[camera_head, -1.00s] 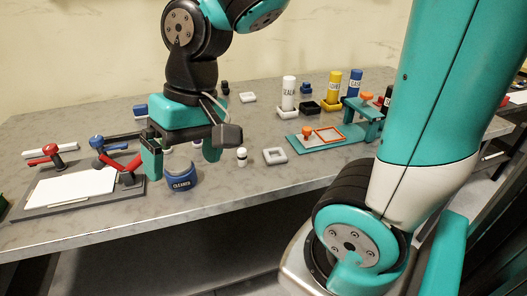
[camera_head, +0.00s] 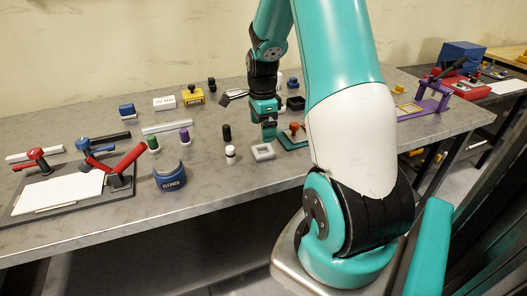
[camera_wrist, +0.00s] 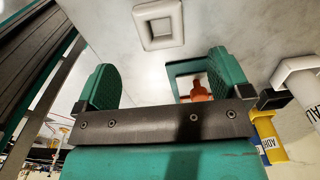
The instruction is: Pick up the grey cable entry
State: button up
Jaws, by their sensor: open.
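The grey cable entry appears to be the light grey square ring (camera_head: 263,152) lying flat on the table, left of the green board with the orange piece. In the wrist view the ring (camera_wrist: 143,28) is at the top, beyond the fingertips and between them sideways. My gripper (camera_head: 268,128) is open just behind the ring in the head view. In the wrist view my gripper (camera_wrist: 162,78) shows two teal fingers spread apart with nothing between them. The fingers do not touch the ring. The exact height of the fingertips above the table is hard to tell.
A white-topped peg (camera_head: 231,154) and a dark peg (camera_head: 227,133) stand left of the ring. A teal board with an orange knob (camera_wrist: 200,90) lies beside my right finger. A blue cleaner holder (camera_head: 170,178) is further left. The table in front of the ring is clear.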

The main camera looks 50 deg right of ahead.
aim_at(262, 148)
notch_tip(262, 148, down, 8)
jog(key=shift+a+p, duration=0.15)
jog(key=shift+p, duration=0.5)
jog(key=c, duration=1)
